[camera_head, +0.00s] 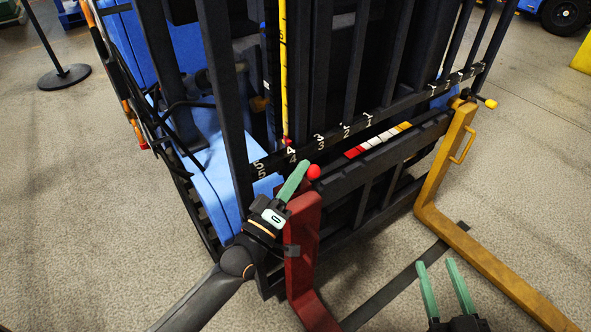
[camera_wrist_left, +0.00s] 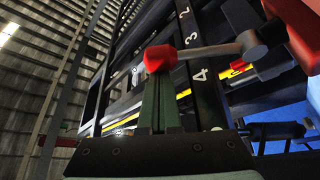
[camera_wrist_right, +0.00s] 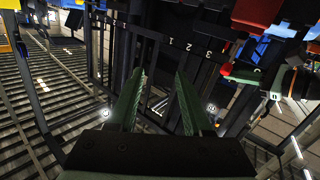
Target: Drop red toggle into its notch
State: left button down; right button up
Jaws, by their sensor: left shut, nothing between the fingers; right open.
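The red toggle (camera_head: 313,172) is a round red knob at the top of the red fork (camera_head: 302,240), by the numbered rail near the 4 and 3 marks. In the left wrist view the toggle (camera_wrist_left: 160,59) sits on a grey lever (camera_wrist_left: 222,52) running to the right. My left gripper (camera_head: 304,166) is shut and empty beside the knob; in the left wrist view its fingertips (camera_wrist_left: 160,82) are just under the knob, and I cannot tell if they touch. The notch itself is not clearly visible. My right gripper (camera_head: 436,264) is open and empty at the lower right, well away from the toggle.
The numbered black rail (camera_head: 335,138) crosses the forklift mast. A yellow fork (camera_head: 447,170) with its yellow-tipped lever (camera_head: 490,103) stands to the right. A post stand (camera_head: 64,76) is far left.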

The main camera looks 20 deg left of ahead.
pick_arm(q)
jog(key=f+m+b, duration=0.1)
jog(key=s+d+f+m+h+b, duration=0.1)
jog(key=m, duration=0.1)
jog(key=shift+s+d+m+h, duration=0.1)
jog(key=shift+d+m+h, duration=0.2)
jog(key=shift+s+d+f+m+g+h+b, duration=0.25)
jog(key=shift+f+m+h+b, duration=0.4)
jog(key=shift+m, duration=0.55)
jog(key=shift+s+d+f+m+h+b, duration=0.2)
jog(key=shift+d+f+m+h+b, duration=0.15)
jog(key=shift+m+h, duration=0.7)
jog(key=shift+s+d+f+m+g+h+b, duration=0.2)
jog(key=shift+f+m+h+b, duration=0.35)
jog(key=shift+m, duration=0.8)
pick_arm(e)
jog(key=s+r+n+t+y, duration=0.1)
jog(key=s+r+n+y, duration=0.1)
jog(key=r, duration=0.4)
jog(key=s+a+r+n+t+y, duration=0.1)
jog(key=s+r+n+t+y, duration=0.1)
jog(key=r+y, duration=0.3)
jog(key=s+a+r+n+t+y, duration=0.1)
jog(key=s+r+n+t+y, duration=0.1)
jog(key=r, duration=0.4)
jog(key=shift+s+r+n+y, duration=0.35)
jog(key=shift+s+n+y, duration=0.2)
jog(key=shift+n+y, duration=0.35)
